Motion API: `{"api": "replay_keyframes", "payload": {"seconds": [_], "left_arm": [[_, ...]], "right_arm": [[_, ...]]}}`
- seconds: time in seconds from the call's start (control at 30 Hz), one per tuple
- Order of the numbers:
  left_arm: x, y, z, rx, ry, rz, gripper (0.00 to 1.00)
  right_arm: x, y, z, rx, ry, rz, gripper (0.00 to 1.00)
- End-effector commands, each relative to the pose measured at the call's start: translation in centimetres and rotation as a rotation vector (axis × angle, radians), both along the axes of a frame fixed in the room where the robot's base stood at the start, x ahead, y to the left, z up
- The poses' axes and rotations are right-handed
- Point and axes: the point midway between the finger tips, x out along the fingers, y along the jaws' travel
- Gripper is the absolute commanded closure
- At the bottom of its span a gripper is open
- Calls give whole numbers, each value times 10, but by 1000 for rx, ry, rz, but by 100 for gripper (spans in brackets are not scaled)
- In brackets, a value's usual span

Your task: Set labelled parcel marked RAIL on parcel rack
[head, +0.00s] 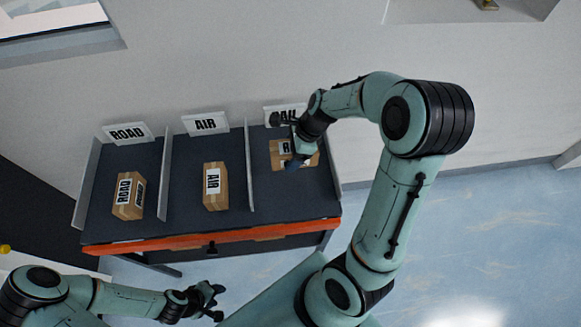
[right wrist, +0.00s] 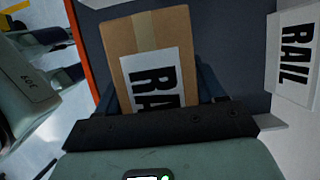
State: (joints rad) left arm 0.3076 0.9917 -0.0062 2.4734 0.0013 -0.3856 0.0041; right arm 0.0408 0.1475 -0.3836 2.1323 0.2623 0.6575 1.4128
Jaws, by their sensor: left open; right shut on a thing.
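The parcel marked RAIL (head: 281,154) is a brown box with a white label, in the right-hand bay of the parcel rack (head: 206,238), below the RAIL sign. My right gripper (head: 294,156) is shut on it from above and hides part of its label. In the right wrist view the parcel (right wrist: 160,40) sits between the fingers, its label partly cut off. Whether its underside touches the rack floor cannot be told. My left gripper (head: 215,299) is open and empty, in front of the rack at the lower left.
A ROAD parcel (head: 128,197) is in the left bay and an AIR parcel (head: 214,187) in the middle bay. Thin upright dividers (head: 249,170) part the bays. The RAIL sign (right wrist: 294,55) stands behind the right bay. A wall rises behind the rack.

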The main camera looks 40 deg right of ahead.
Motion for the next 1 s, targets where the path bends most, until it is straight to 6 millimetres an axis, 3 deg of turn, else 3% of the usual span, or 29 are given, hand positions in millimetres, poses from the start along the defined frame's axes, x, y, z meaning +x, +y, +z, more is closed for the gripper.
{"api": "replay_keyframes", "payload": {"seconds": [0.13,0.6,1.0], "left_arm": [[1,0,1,-1,-2,-1,57],[3,0,2,0,-5,-1,57],[0,0,0,0,-1,-1,57]], "right_arm": [[-1,0,-35,1,6,-2,74],[0,0,-87,1,-1,-2,74],[0,0,-93,0,-2,0,74]]}}
